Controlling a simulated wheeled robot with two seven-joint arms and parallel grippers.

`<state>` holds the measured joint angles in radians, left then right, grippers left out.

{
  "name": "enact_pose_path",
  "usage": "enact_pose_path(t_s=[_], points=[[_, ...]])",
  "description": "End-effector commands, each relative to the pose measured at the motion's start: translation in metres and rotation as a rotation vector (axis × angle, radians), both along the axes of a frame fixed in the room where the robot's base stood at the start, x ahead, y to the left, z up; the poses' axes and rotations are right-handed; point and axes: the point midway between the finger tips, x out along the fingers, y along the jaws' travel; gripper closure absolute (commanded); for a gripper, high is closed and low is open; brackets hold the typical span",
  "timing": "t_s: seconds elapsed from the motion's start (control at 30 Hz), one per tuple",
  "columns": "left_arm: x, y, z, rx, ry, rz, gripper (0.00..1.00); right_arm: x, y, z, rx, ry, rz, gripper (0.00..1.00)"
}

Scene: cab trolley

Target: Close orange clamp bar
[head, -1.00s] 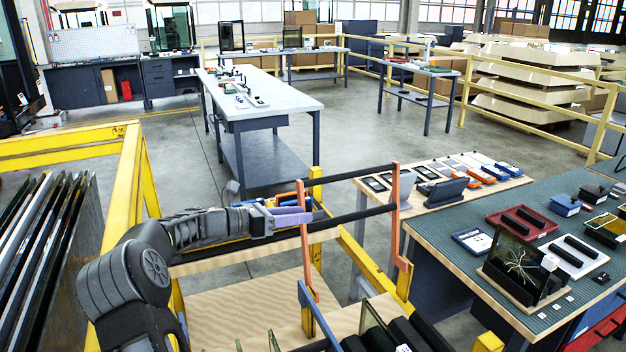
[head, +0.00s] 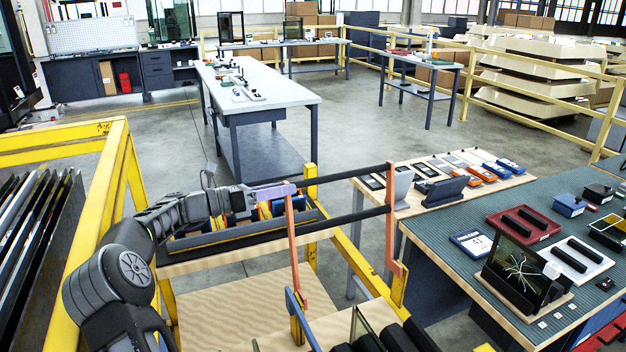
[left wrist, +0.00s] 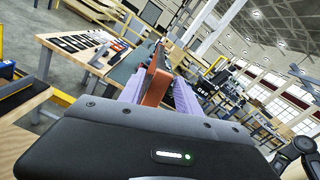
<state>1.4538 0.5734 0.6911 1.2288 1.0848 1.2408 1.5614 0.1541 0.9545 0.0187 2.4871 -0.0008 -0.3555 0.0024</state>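The orange clamp bar (head: 293,232) is a frame of two orange uprights joined by black rails, standing on the trolley in the head view. Its uprights are raised and slightly tilted. My left gripper (head: 288,188) is at the top of the left upright. In the left wrist view the orange bar (left wrist: 155,86) runs between the purple fingers of my left gripper (left wrist: 157,72), which are closed against both sides of it. A blue lever (head: 296,306) sits at the foot of the left upright. My right gripper does not show.
Yellow trolley posts (head: 311,180) stand close behind the bar. A tray with blue and orange items (head: 245,238) lies behind the gripper. Dark panels (head: 40,240) stand at left. A green-topped bench (head: 450,215) with parts is at right. Black rollers (head: 405,335) lie at the front.

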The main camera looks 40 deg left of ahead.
Motion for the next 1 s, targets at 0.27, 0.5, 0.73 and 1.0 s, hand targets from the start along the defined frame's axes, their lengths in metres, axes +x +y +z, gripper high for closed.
enact_pose_path(t_s=[0.27,0.5,0.73,1.0], points=[[0.001,-0.001,0.001,-0.002,-0.002,-0.003,0.60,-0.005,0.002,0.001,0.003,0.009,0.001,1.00],[0.005,-0.004,0.002,-0.002,-0.002,-0.004,0.60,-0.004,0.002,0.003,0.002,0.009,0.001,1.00],[0.031,-0.018,0.004,-0.004,-0.004,-0.008,0.60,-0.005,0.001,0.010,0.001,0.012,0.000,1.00],[0.064,-0.035,0.003,-0.004,-0.003,-0.006,0.60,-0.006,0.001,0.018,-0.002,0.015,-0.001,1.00]])
